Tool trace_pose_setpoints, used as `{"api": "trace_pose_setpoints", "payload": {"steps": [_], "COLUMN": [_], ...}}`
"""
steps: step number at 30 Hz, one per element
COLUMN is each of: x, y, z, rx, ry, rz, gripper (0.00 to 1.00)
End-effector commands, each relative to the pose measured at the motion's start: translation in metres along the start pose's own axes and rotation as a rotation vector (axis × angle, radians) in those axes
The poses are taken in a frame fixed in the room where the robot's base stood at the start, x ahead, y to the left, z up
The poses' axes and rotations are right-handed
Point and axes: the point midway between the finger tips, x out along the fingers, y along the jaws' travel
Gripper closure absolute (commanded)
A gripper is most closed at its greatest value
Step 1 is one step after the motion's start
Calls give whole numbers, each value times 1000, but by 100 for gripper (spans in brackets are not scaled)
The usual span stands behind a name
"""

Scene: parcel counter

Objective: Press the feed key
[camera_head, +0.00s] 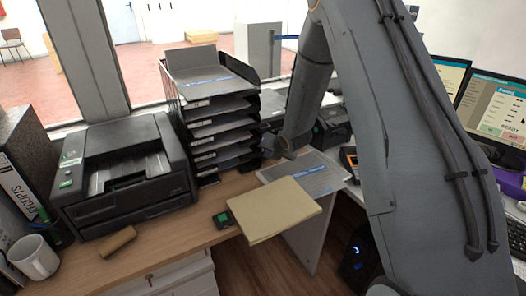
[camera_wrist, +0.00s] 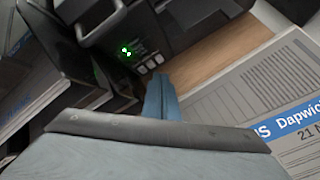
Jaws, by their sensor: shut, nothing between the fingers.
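A black printer (camera_wrist: 185,30) with a green-lit panel fills the top of the wrist view. Part of it also shows behind my arm in the head view (camera_head: 335,122). A row of small pale keys (camera_wrist: 151,64) sits on its front, below the green lights (camera_wrist: 126,51). The feed key looks to be one of these, but I cannot read their labels. My gripper (camera_wrist: 160,78) is shut and empty, with its blue-grey fingertips just below the keys in the picture. I cannot tell whether they touch. In the head view my wrist (camera_head: 287,145) hides the fingertips.
A grey-printed sheet with a blue band (camera_wrist: 265,95) lies right of my fingers. A tiered tray stack (camera_head: 215,115) stands left of my wrist. A larger printer (camera_head: 125,170), a tan folder (camera_head: 270,208) and a small black device with a green key (camera_head: 223,219) are on the counter.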

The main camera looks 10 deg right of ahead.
Motion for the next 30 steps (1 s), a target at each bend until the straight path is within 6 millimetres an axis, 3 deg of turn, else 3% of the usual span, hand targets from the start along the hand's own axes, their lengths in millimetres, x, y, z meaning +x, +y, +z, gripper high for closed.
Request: {"api": "trace_pose_setpoints", "payload": {"steps": [30], "x": [6], "y": [4], "z": [5], "rx": [0], "ry": [0], "rz": [0], "gripper": [100]}}
